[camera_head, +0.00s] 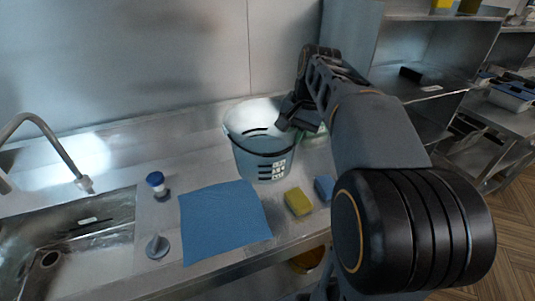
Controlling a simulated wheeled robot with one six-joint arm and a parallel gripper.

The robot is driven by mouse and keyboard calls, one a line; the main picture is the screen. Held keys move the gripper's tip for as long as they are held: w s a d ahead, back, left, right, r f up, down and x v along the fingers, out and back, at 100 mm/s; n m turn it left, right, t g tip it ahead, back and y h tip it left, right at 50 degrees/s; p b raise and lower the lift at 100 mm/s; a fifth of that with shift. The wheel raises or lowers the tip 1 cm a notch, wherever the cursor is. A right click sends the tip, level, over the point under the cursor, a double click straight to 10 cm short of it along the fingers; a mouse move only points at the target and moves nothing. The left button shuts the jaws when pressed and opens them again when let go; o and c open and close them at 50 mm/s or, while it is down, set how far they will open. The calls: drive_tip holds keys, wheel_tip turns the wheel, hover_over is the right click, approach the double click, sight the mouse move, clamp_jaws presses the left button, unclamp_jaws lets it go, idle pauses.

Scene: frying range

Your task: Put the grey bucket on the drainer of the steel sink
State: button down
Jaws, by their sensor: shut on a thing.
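The grey bucket (262,158), with dark bands and a pale label on its side, is upright at the back of the steel drainer (212,172), behind a blue cloth. I cannot tell if its base touches the steel. The steel sink (95,262) is at the lower left with its basin partly in view. My gripper (285,119) reaches in from the right and is shut on the right side of the bucket's rim. My arm hides part of the area right of the bucket.
The blue cloth (222,215) lies flat before the bucket. A yellow sponge (298,202) and a blue sponge (324,187) lie to its right. A blue-capped item (156,183), a grey knob (157,246) and a tap (60,150) are at left. Metal shelves (420,75) stand at right.

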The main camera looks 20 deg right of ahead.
drive_tip(key=w+d+f+p, duration=0.2)
drive_tip(key=w+d+f, duration=0.5)
drive_tip(key=d+f, duration=0.5)
drive_tip(key=shift+f, duration=0.35)
drive_tip(key=c, duration=1.3)
unclamp_jaws()
drive_tip(key=shift+f, duration=0.15)
drive_tip(key=shift+c, duration=0.2)
drive_tip(key=shift+o, duration=0.5)
drive_tip(key=shift+d, duration=0.1)
